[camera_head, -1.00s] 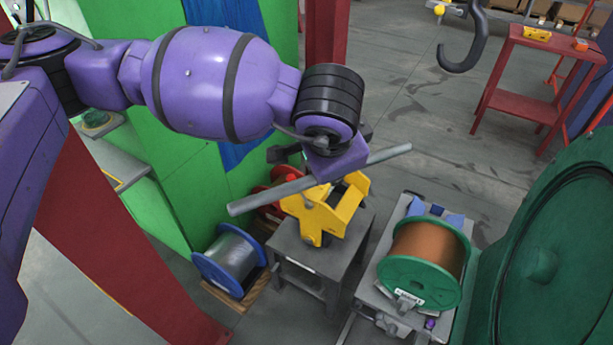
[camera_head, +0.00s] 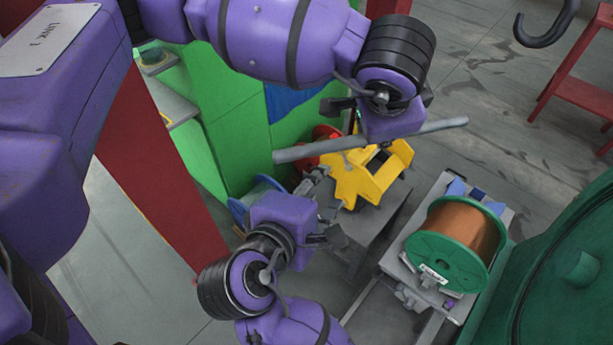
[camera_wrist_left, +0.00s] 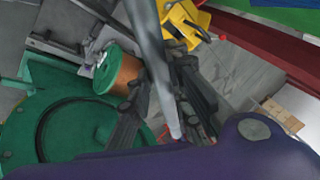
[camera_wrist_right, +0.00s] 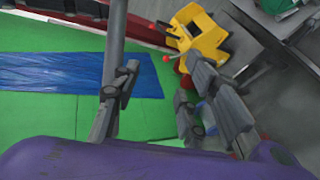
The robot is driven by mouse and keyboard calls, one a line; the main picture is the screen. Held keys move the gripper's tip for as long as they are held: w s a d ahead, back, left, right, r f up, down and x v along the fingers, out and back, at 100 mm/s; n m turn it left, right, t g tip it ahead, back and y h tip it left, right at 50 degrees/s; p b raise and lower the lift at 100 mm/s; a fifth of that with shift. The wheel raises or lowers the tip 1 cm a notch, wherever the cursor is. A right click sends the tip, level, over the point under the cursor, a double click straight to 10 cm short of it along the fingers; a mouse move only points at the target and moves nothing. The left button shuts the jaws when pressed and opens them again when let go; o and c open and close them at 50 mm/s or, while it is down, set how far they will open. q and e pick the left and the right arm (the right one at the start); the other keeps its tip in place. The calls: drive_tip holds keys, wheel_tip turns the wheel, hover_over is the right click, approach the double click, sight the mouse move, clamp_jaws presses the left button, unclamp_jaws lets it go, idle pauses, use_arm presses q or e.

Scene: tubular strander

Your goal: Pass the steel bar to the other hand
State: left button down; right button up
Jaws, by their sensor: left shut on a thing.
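The grey steel bar (camera_head: 300,152) is held level in the air by my left gripper (camera_head: 390,134), both ends sticking out past it. The left fingertips are mostly hidden behind the wrist. In the left wrist view the bar (camera_wrist_left: 149,40) runs between the fingers (camera_wrist_left: 168,75). My right gripper (camera_head: 335,205) has come up from the bottom; its fingers are spread and empty, below the bar's left end. In the right wrist view the bar (camera_wrist_right: 116,28) comes down from the top at the left finger, outside the middle of the open jaws (camera_wrist_right: 165,75); whether they touch is unclear.
A yellow cradle (camera_head: 350,180) on a grey stand is below the bar. A green spool with copper wire (camera_head: 470,230) stands to its right. A green round machine part (camera_head: 560,290) fills the lower right. A hook (camera_head: 545,28) hangs at the upper right. A red post (camera_head: 165,180) stands at left.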

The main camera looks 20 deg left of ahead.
use_arm(q)
drive_tip(key=shift+r, duration=0.1)
use_arm(e)
drive_tip(key=t, duration=0.2)
approach(339, 143)
drive_tip(key=shift+n+h, duration=0.3)
drive_tip(key=shift+h, duration=0.1)
drive_tip(key=x, duration=0.9)
drive_tip(key=shift+w+a+f, duration=0.15)
drive_tip(key=shift+w+f, duration=0.05)
drive_tip(key=shift+w, duration=0.05)
drive_tip(key=shift+r, duration=0.1)
clamp_jaws()
use_arm(q)
drive_tip(key=c, duration=2)
unclamp_jaws()
use_arm(e)
drive_tip(key=shift+r, duration=0.15)
use_arm(q)
drive_tip(key=o, duration=0.5)
drive_tip(key=shift+c, duration=0.2)
drive_tip(key=shift+s, duration=0.1)
